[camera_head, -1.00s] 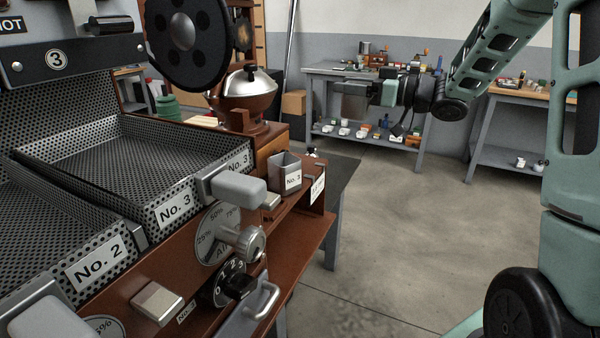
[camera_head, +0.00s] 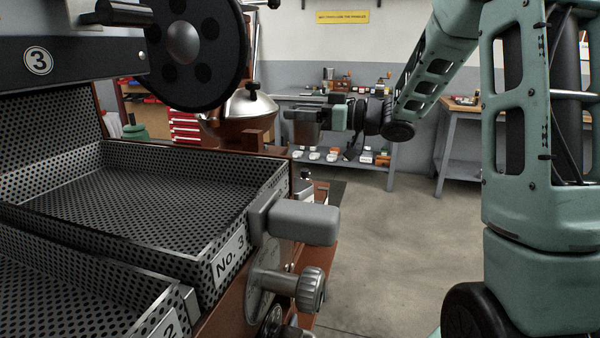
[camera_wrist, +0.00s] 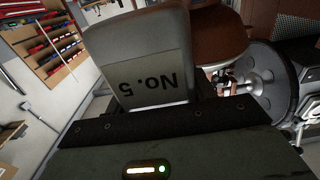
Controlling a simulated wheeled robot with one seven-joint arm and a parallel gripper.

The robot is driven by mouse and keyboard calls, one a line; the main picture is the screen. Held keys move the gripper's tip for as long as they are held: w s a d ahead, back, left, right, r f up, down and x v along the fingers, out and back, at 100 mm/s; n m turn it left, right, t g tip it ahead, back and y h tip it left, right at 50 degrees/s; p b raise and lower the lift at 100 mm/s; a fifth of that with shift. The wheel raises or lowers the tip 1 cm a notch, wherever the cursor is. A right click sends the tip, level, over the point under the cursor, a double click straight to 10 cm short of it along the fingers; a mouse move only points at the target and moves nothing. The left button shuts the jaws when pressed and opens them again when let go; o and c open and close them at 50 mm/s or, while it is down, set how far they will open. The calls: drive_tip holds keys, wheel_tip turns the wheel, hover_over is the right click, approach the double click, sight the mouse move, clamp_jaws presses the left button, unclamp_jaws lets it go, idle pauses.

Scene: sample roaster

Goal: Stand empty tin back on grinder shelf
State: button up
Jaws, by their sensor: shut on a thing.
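My gripper (camera_head: 318,115) is shut on a grey tin, stretched out in the air in front of the back bench in the head view. The tin (camera_head: 303,133) hangs in its jaws. In the wrist view the tin (camera_wrist: 143,60) fills the upper middle, its "No. 5" label upside down in the picture; its inside is hidden. The back bench (camera_head: 290,98) carries small grinder-like machines (camera_head: 345,83). Its lower shelf (camera_head: 325,163) holds several small tins and boxes. My gripper and tin overlap the bench in the picture; the gap between them cannot be told.
The roaster's perforated trays (camera_head: 140,195), a grey handle (camera_head: 305,222) and a knob (camera_head: 310,290) stand close at left. A black wheel (camera_head: 190,50) and a brown hopper with a silver cone (camera_head: 248,106) rise behind. Another bench (camera_head: 460,108) stands at right. The floor (camera_head: 375,240) between is clear.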

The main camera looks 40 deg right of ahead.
wheel_tip(320, 180, down, 12)
drive_tip(key=shift+f+b, duration=0.1)
drive_tip(key=shift+b, duration=1.1)
drive_tip(key=o, duration=1.1)
drive_tip(key=v, duration=1.2)
drive_tip(key=shift+d+p, duration=0.1)
drive_tip(key=shift+p, duration=0.3)
